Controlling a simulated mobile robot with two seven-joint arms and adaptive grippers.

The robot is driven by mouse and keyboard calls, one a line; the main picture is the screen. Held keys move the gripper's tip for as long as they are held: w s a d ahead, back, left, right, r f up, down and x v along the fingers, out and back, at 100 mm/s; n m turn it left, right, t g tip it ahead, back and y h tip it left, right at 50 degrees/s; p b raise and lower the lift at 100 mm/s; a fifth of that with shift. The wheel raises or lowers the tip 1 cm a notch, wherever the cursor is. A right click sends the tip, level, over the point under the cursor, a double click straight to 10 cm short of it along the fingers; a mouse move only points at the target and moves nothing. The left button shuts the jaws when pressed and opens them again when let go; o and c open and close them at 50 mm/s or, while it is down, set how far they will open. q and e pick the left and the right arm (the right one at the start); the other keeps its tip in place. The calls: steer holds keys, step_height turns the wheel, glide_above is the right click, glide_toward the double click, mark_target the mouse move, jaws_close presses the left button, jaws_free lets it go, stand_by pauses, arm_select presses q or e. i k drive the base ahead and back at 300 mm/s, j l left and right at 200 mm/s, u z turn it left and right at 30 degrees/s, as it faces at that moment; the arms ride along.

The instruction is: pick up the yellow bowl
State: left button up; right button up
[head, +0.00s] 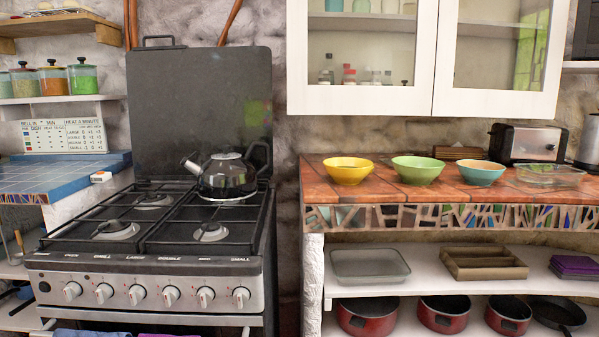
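The yellow bowl (348,172) stands upright on the tiled counter (400,189), near its left end and close to the front edge. It is the leftmost of a row of three bowls and stands apart from the green one. Its inside looks empty as far as I can see. Neither of my grippers shows in the head view.
A green bowl (417,171), a blue bowl (480,174) and a glass dish (549,175) stand to the right. A toaster (527,143) is behind. A white wall cabinet (365,101) hangs above. A stove (150,265) with a kettle (229,177) is left, across a gap.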

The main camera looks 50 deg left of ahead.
mark_target(349, 171)
steer(key=u, duration=1.15)
